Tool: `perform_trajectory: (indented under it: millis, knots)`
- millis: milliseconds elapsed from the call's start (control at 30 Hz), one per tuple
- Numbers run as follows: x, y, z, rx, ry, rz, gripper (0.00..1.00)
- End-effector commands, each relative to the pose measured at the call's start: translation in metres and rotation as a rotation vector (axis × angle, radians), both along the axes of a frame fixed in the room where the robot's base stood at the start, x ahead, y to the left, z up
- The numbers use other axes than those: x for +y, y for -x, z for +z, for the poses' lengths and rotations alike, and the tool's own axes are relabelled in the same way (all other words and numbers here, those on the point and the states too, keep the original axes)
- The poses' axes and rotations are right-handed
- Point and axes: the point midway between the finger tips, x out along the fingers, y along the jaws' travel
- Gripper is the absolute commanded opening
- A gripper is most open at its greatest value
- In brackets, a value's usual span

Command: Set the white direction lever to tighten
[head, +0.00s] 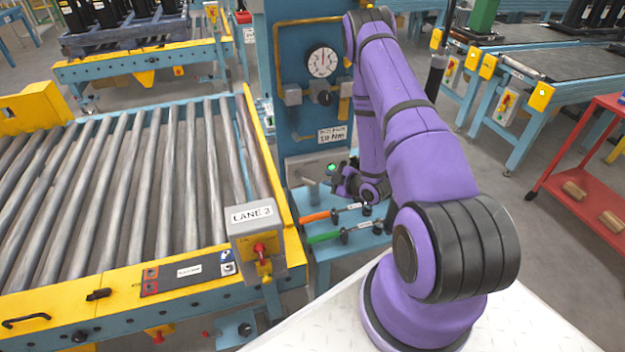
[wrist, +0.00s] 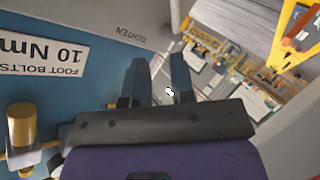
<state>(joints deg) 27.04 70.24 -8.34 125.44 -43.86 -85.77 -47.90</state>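A small white piece (wrist: 169,91) shows between my fingers in the wrist view; it may be the tip of the direction lever, but most of it is hidden and I cannot tell its setting. A grey panel (wrist: 128,22) beside it carries upside-down lettering that reads TIGHTEN. My gripper (wrist: 160,75) has its two dark fingers apart, with a gap between them; I cannot tell whether they touch the white piece. In the head view my gripper (head: 341,180) is at the grey control box (head: 308,164) with a green light, low on the blue column. The lever is not clear there.
A white label (wrist: 35,55) reads FOOT BOLTS 10 Nm, with a brass fitting (wrist: 22,125) below it. Orange-handled (head: 315,216) and green-handled (head: 323,237) tools lie on the blue shelf under my gripper. A roller conveyor (head: 130,180) stands left; a red cart (head: 590,190) stands right.

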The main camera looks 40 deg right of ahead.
Motion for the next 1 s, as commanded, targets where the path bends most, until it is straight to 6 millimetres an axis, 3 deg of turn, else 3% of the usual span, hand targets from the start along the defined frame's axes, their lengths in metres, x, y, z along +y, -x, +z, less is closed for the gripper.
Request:
perform_trajectory:
  millis: [33, 200, 367, 1000]
  knots:
    - [0.001, 0.009, -0.011, -0.010, -0.012, 0.002, 0.23]
    - [0.004, 0.024, -0.027, -0.048, -0.031, 0.011, 0.23]
    - [0.006, 0.022, -0.031, -0.058, -0.033, 0.014, 0.23]
    - [0.030, -0.064, -0.058, -0.058, -0.033, 0.015, 0.23]
